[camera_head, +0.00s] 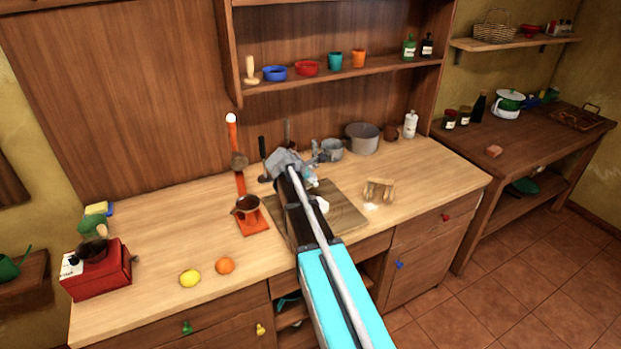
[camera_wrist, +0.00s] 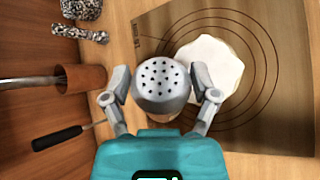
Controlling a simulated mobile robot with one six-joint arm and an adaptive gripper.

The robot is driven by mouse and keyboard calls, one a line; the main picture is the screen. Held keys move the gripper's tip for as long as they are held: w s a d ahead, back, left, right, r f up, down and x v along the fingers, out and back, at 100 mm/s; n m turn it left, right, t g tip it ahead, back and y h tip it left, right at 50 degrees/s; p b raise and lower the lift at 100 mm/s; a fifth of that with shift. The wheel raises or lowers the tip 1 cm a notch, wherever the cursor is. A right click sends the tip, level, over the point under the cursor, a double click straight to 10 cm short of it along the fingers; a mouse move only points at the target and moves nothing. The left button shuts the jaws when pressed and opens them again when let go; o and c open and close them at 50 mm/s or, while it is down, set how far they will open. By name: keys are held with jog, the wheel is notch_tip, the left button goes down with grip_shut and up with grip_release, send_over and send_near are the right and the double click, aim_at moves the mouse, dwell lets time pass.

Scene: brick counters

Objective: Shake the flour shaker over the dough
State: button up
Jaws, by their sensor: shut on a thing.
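My gripper (camera_wrist: 163,92) is shut on the flour shaker (camera_wrist: 160,76), a grey shaker with a round perforated top, in the wrist view. The holes face the wrist camera. The white dough (camera_wrist: 222,62) lies on a brown mat with dark rings (camera_wrist: 285,125), partly hidden behind the shaker. In the head view, the dough (camera_head: 322,203) shows beside my arm on the board (camera_head: 348,212), and my arm hides part of both. I cannot make out the shaker clearly there. From these views I cannot tell its exact height above the dough.
A grey pot (camera_head: 362,138) and a white bottle (camera_head: 410,125) stand behind. A wooden holder (camera_head: 378,190) is right of the board. A lemon (camera_head: 190,278) and an orange (camera_head: 225,266) lie in front. The left counter is mostly clear.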

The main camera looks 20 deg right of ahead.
jog(key=shift+r+n+g+h, duration=1)
jog(key=shift+r+g+h, duration=0.1)
jog(key=shift+r+h, duration=0.15)
